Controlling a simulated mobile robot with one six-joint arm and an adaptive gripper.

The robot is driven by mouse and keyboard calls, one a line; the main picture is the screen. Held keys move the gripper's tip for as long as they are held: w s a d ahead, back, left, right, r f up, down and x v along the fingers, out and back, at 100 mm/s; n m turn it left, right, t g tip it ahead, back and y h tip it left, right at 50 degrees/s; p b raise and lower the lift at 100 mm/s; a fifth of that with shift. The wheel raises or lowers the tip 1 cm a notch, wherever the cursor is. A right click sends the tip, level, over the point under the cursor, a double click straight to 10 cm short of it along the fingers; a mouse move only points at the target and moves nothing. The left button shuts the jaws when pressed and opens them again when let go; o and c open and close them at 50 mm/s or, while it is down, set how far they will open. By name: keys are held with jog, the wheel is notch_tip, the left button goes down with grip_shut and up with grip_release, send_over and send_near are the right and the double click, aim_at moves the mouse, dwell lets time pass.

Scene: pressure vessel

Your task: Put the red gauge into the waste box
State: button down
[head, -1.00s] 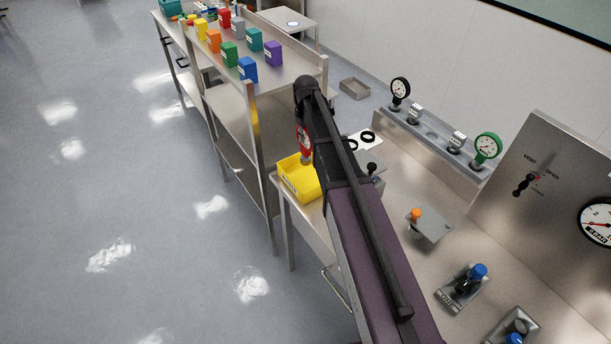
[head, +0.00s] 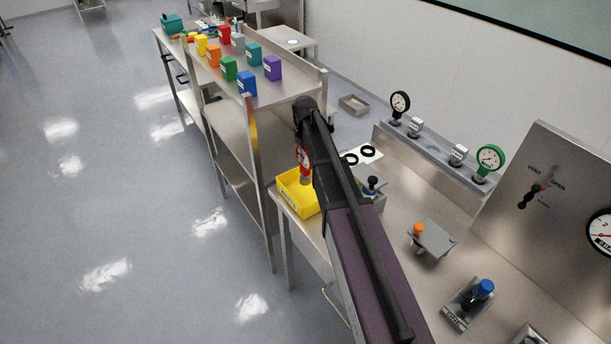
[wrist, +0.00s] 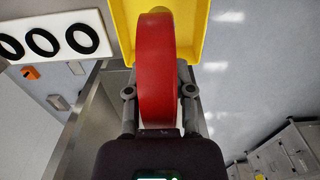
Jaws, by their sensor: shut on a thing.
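The red gauge (head: 304,158) has a round white dial and hangs at the arm's end in the head view, partly hidden by my arm. In the wrist view it is a red disc seen edge-on (wrist: 156,60) between the two fingers. My gripper (wrist: 158,93) is shut on it. A yellow open box (head: 297,204), which I take for the waste box, stands at the bench's near corner. The gauge's lower end overlaps the box opening in the head view; its exact height there is unclear. The yellow box wall (wrist: 205,28) shows behind the gauge in the wrist view.
A white plate with black rings (head: 366,153) lies just beyond the box. A rack with a green gauge (head: 490,158) and a black gauge (head: 400,102) stands at the back. A shelf (head: 290,82) with coloured boxes is at the left. Open floor lies left.

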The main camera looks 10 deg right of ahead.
aim_at(305, 170)
jog(key=shift+f+b, duration=1.25)
jog(key=shift+f, duration=0.35)
jog(key=shift+f+b, duration=1.85)
jog(key=shift+b, duration=0.05)
jog(key=shift+f, duration=0.2)
jog(key=shift+c, duration=2.4)
grip_release()
jog(key=shift+r, duration=0.1)
jog(key=shift+r, duration=0.15)
notch_tip(305, 170, up, 12)
jog(key=p, duration=1.2)
jog(key=shift+s, duration=0.15)
